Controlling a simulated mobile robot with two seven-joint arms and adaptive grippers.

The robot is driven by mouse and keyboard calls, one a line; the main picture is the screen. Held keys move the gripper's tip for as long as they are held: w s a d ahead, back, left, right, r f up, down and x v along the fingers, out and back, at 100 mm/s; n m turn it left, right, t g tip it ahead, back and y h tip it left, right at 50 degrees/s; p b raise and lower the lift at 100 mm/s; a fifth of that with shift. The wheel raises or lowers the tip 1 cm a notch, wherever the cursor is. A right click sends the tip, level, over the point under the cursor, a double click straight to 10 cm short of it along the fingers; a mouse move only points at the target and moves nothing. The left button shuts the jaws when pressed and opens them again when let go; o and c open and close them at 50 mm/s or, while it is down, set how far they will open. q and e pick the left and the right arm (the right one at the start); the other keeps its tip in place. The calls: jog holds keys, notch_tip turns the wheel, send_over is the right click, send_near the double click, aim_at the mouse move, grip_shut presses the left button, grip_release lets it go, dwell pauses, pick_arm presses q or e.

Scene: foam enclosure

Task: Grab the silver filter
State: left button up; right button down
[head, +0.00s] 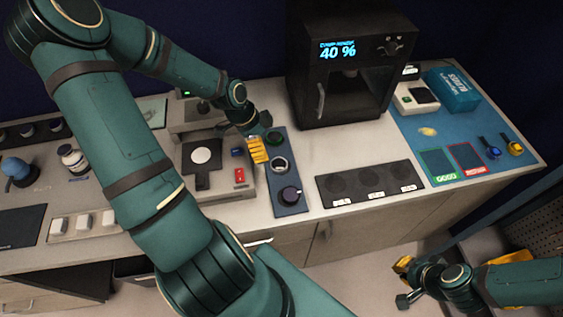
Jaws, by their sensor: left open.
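A dark blue holder (304,207) stands on the counter with three round pieces in a row. The middle piece has a silver ring with a dark center, and I take it to be the silver filter (279,164). A bluish piece (274,138) sits behind it and a dark purple one (289,194) in front. My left gripper (258,150), with yellow fingers, is open just left of the holder, close to the silver filter. The gap between its fingers is hard to see. My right gripper (404,282) is low at the right, away from the counter top; its opening is unclear.
A black machine (345,70) reading 40 % stands behind. A grey device (205,155) is left of the holder. A black three-pad tray (368,186) and a blue mat (428,133) lie right. Bare counter (325,150) lies between holder and tray.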

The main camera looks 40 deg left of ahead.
aim_at(280, 164)
pick_arm(q)
jog(key=b+x, duration=0.1)
jog(key=x, duration=0.5)
jog(key=b+x, duration=0.1)
jog(key=x, duration=0.4)
jog(key=c, duration=1.3)
